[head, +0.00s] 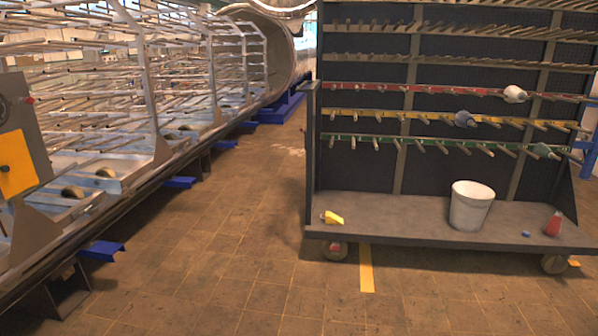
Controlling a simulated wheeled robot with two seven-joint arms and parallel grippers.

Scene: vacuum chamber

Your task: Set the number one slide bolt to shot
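I cannot make out a slide bolt marked number one in the head view. At the left edge stands a grey upright housing (35,125) with a dark round part, a small red knob (30,101) and a yellow-orange plate (17,164). Whether any of these belongs to a bolt I cannot tell. Neither of my grippers is in view.
A long metal rack (185,85) on rails runs along the left toward a round chamber opening (275,45). A wheeled cart (400,228) on the right has colored peg rows, a white bucket (470,205) and a yellow item (332,217). Tiled floor (220,240) between is clear.

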